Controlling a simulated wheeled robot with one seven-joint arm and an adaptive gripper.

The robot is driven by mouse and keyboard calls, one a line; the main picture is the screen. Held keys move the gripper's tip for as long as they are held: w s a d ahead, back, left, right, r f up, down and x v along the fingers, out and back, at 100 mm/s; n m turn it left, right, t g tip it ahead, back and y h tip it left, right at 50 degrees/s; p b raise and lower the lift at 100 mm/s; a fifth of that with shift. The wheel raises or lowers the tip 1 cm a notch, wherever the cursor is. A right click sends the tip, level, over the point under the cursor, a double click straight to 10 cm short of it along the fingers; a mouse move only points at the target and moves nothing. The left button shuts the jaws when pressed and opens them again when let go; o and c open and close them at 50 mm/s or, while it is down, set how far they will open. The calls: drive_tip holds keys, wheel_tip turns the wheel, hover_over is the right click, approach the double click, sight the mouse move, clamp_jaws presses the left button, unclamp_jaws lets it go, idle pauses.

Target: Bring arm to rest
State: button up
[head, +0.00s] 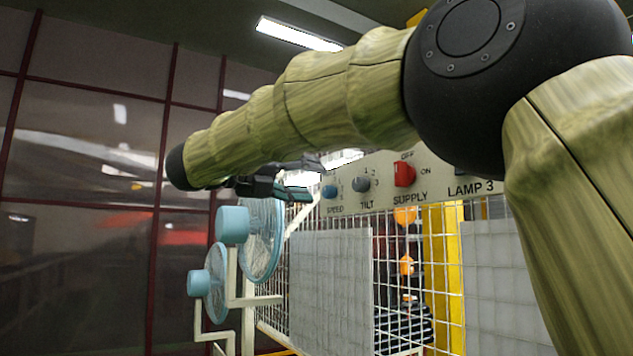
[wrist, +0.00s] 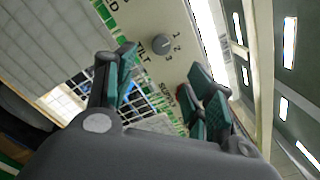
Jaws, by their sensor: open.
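My arm reaches across the head view from the right, with wood-grain patterned links and a black joint. My gripper (head: 290,189) is at its far end, in front of the control panel (head: 448,204), partly hidden by the arm. In the wrist view my gripper (wrist: 160,85) shows its teal finger pads spread apart with nothing between them. Beyond the fingers is the panel with a grey TILT knob (wrist: 162,44). The knob lies apart from the pads.
Two blue fans (head: 262,240) stand left of the wire mesh below. A dark glazed wall (head: 85,130) stands at left.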

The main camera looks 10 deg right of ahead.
idle(0.5)
